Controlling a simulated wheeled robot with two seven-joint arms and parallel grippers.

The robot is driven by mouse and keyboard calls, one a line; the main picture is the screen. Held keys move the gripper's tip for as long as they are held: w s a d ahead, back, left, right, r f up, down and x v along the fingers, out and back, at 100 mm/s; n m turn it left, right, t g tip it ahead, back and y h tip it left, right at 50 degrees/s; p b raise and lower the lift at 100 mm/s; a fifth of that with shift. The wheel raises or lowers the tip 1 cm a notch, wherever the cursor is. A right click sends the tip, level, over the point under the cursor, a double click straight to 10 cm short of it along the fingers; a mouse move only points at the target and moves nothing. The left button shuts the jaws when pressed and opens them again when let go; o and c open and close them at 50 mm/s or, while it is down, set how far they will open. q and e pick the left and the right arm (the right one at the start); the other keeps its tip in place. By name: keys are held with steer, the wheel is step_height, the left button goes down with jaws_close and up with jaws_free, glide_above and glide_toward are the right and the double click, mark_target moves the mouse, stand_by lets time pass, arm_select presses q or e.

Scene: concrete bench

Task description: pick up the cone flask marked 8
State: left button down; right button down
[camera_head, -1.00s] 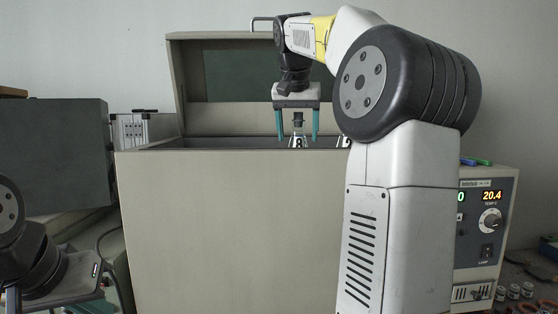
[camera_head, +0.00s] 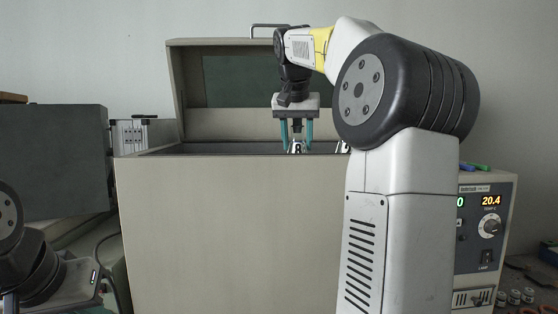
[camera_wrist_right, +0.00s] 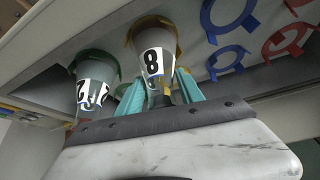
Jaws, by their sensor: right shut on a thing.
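The cone flask marked 8 (camera_head: 297,147) stands inside the large beige box, with only its upper part showing over the front wall. My right gripper (camera_head: 297,142) reaches down from above and is shut on this flask, one teal finger on each side. In the right wrist view the flask marked 8 (camera_wrist_right: 154,50) sits between the teal fingers (camera_wrist_right: 160,92), its black digit on a white label. My left gripper (camera_head: 88,285) is low at the left edge of the head view; its jaws cannot be made out.
The open beige box (camera_head: 225,225) has high walls and a raised lid (camera_head: 190,90). Another flask, its label apparently reading 2 (camera_wrist_right: 92,95), stands close beside the held one. A dark grey case (camera_head: 60,160) is at left. An instrument (camera_head: 485,225) with a lit display is at right.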

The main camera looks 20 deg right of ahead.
steer(key=shift+r, duration=0.15)
step_height(320, 180, up, 9)
steer(key=shift+w+f, duration=0.1)
steer(key=shift+r, duration=0.4)
